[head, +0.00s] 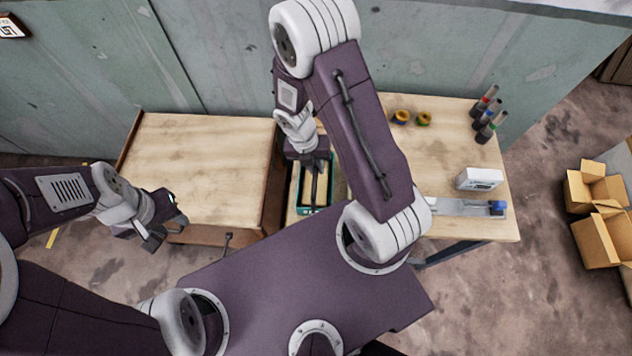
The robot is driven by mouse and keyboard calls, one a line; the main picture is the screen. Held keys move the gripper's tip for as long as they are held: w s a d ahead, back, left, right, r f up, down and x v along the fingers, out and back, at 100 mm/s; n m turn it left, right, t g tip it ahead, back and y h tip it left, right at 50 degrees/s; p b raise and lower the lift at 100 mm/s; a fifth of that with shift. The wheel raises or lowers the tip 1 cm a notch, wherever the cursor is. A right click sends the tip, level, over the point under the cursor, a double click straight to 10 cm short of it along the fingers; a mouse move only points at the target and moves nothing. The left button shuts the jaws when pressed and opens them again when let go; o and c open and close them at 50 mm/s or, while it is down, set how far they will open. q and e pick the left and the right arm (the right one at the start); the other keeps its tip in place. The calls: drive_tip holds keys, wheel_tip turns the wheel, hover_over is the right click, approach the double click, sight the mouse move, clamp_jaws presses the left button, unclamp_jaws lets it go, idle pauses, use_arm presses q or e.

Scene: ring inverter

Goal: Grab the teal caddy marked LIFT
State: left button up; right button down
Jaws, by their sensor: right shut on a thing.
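The teal caddy (303,210) stands near the left end of the right-hand wooden table, partly hidden under my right arm and gripper. Its teal rim and front edge show, and its inside looks pale with a dark bar along the middle. The LIFT marking cannot be read. My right gripper (315,163) points down at the caddy's far part and is shut on it; the fingertips are hard to make out. My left gripper (166,225) is in front of the left table, apart from the caddy, with its fingers spread and nothing between them.
The left wooden table (200,150) is bare. The right table (450,150) carries two small rolls (412,118), several dark bottles (488,115), a white box (479,179) and a grey metal fixture with a blue part (460,207). Open cardboard boxes (598,215) stand on the floor at right.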

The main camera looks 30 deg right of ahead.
drive_tip(key=shift+r, duration=0.15)
idle(0.8)
wheel_tip(320, 180, up, 10)
drive_tip(key=shift+f+p, duration=0.1)
drive_tip(key=shift+p, duration=0.5)
